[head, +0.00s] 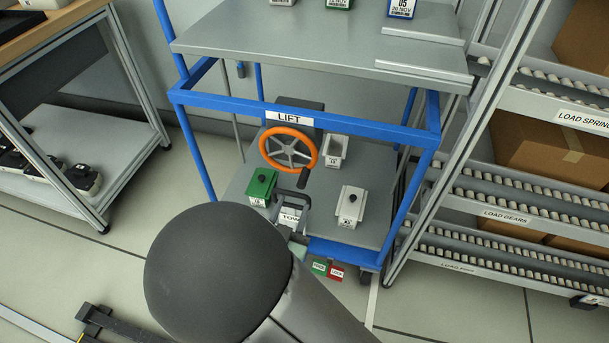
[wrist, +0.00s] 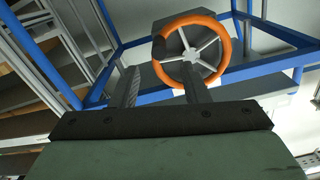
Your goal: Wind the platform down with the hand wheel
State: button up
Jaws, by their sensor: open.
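The orange hand wheel (head: 266,157) with grey spokes is mounted below the LIFT label on the blue frame (head: 350,126). Its dark handle knob (head: 302,177) is at the lower right of the rim in the head view. The wheel (wrist: 228,48) is ahead of my fingers in the wrist view, with the knob (wrist: 158,47) at its left. The grey platform (head: 270,38) is above the wheel. My gripper (head: 291,204) is open and empty, just below the knob. Its fingers (wrist: 162,78) appear apart from the knob, though the exact gap is hard to judge.
Green (head: 262,185) and white (head: 351,203) boxes stand on the lower shelf (head: 325,217), beside my gripper. A roller rack with cartons (head: 540,140) is close on the right. A workbench (head: 75,130) stands at left. Floor between bench and lift is clear.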

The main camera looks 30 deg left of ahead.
aim_at(305, 174)
jog(key=b+x, duration=0.1)
jog(key=x, duration=1)
jog(key=shift+w+a+f, duration=0.1)
grip_shut()
